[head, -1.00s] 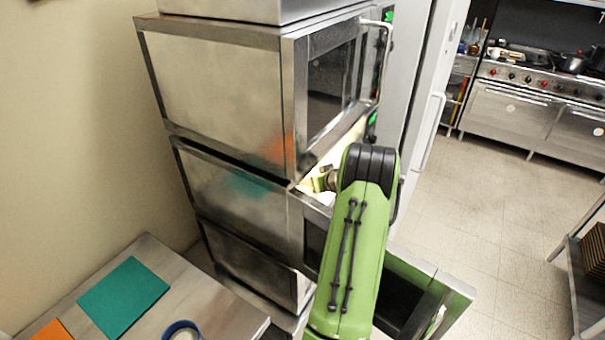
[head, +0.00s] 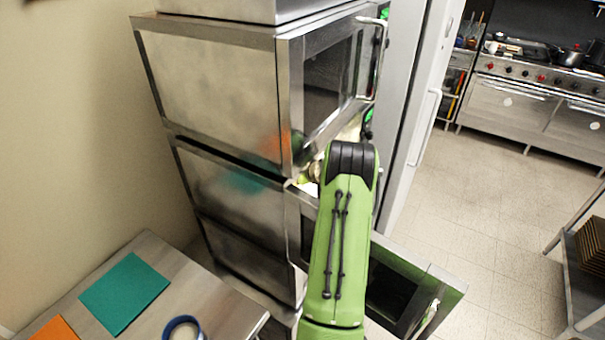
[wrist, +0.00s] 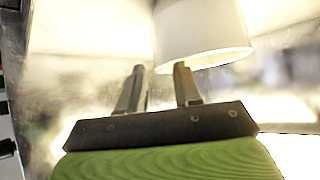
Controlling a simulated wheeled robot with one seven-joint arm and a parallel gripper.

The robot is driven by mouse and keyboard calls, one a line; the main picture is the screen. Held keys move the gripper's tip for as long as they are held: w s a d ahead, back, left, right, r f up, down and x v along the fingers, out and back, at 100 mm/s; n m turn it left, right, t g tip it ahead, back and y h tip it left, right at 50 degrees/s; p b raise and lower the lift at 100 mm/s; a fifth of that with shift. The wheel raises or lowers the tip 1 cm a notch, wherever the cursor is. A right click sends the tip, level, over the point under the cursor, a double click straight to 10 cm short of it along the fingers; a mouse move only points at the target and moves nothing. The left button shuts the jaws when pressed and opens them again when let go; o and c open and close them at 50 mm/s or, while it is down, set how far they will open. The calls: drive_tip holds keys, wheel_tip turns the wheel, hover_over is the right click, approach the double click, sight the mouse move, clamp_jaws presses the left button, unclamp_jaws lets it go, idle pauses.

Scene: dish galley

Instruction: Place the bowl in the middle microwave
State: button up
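The bowl (wrist: 200,35) is white and shows in the wrist view just beyond my gripper, up and to the right, inside a bright, lit space. My gripper (wrist: 158,80) has its two fingers apart with nothing visible between them. The right fingertip overlaps the bowl's near edge in the picture; I cannot tell if they touch. In the head view my green arm reaches into the lit opening of the middle microwave (head: 225,190), whose door (head: 395,290) hangs open. My gripper and the bowl are hidden there.
The top microwave (head: 210,85) is shut above the opening, and another unit (head: 245,260) sits below. A steel table (head: 215,295) at lower left holds a teal board (head: 124,292), an orange board (head: 55,330) and a blue-rimmed dish (head: 183,322). Open floor (head: 480,200) lies to the right.

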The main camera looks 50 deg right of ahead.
drive_tip(key=shift+r+p, duration=0.25)
drive_tip(key=shift+p, duration=0.05)
drive_tip(key=s+a+r+b, duration=0.1)
drive_tip(key=s+a+b, duration=0.1)
drive_tip(key=s, duration=0.5)
drive_tip(key=s+a+r+b, duration=0.2)
drive_tip(key=s+a+b, duration=0.1)
drive_tip(key=s+a, duration=0.2)
drive_tip(key=shift+s, duration=1.1)
drive_tip(key=shift+f, duration=0.1)
